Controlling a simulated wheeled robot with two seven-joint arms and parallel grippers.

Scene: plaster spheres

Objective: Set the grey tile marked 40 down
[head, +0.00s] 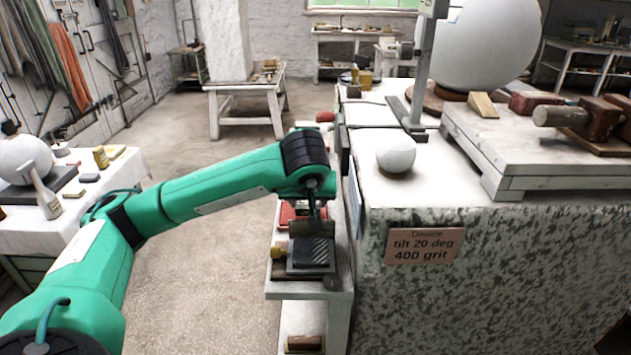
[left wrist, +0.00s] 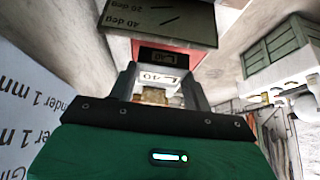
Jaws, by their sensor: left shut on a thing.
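My left gripper (head: 313,212) reaches down over the narrow shelf beside the stone block. It is shut on the grey tile (head: 312,229), which shows edge-on below the fingers. I cannot tell whether the tile touches this block. My right gripper is in neither view.
The shelf (head: 310,286) is narrow and crowded, with a red item (head: 287,214) and a brass knob (head: 278,252). The speckled stone block (head: 480,290) stands close on the right, bearing a pink sign (head: 424,243) and a small white sphere (head: 396,152). Open floor lies left.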

